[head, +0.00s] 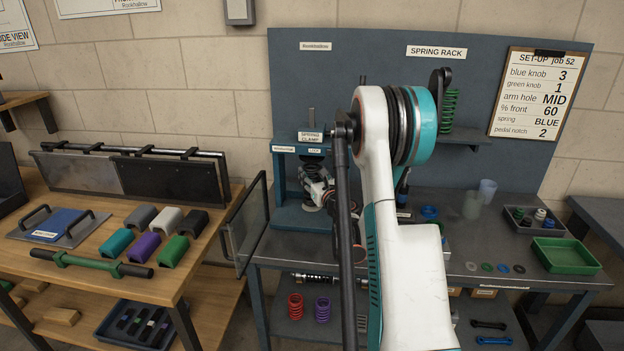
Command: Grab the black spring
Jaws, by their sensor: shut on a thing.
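The black spring (313,166) stands upright in the blue spring clamp (285,149), left of my arm. My gripper (316,190) is at the clamp, in front of the spring, and is shut on it. The gripper covers part of the spring, and the fingers are small and dark here, so the exact contact is hard to see. My white and teal arm hides much of the bench to the right of the clamp.
A red spring (295,306) and a purple spring (322,309) stand on the lower shelf. A hinged clear guard (245,228) stands left of the clamp. A green tray (566,255) lies at the right.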

